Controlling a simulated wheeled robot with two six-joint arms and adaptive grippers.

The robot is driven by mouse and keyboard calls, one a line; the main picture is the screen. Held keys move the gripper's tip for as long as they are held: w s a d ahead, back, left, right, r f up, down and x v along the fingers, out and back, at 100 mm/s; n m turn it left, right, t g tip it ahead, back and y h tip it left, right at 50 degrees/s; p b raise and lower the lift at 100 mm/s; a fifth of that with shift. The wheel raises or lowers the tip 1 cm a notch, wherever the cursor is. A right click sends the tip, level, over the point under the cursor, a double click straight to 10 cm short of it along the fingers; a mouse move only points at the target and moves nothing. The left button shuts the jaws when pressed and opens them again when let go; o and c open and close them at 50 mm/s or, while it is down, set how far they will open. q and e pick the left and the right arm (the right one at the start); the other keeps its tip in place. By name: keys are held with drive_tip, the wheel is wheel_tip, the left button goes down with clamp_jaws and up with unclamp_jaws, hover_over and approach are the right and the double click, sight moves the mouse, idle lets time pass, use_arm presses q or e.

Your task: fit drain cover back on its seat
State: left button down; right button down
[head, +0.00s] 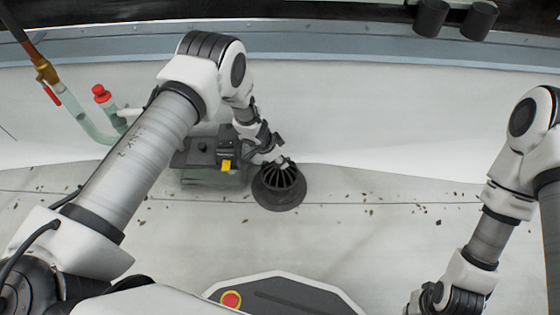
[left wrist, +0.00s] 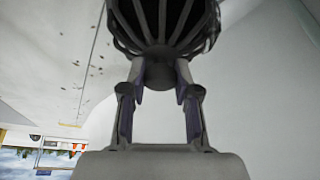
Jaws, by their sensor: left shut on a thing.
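The drain cover (head: 279,178) is a dark domed grate with ribs. In the head view it is at the middle, over a wide dark round seat (head: 278,202) on the pale roof. I cannot tell whether it rests fully on the seat. My left gripper (head: 280,161) is at the top of the cover. In the left wrist view, the fingers (left wrist: 160,78) are shut on the cover's top, and its ribs (left wrist: 163,20) spread beyond them. The seat is hidden in that view. My right arm is at the right of the head view, its gripper out of frame.
A grey box with a dark lid (head: 205,153) and yellow part (head: 226,166) stands close left of the cover. Bits of debris lie on the roof. A pale wall rises behind.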

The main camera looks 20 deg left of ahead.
sight(276, 165)
use_arm(q)
drive_tip(key=shift+f+b, duration=2.25)
drive_tip(key=shift+f, duration=0.5)
drive_tip(key=shift+a, duration=0.1)
drive_tip(key=shift+s+f+b, duration=0.1)
drive_tip(key=shift+f+b, duration=0.7)
drive_tip(key=shift+f, duration=0.45)
drive_tip(key=shift+c, duration=1.4)
unclamp_jaws()
drive_tip(key=shift+r+p, duration=2.45)
drive_tip(key=shift+r, duration=0.65)
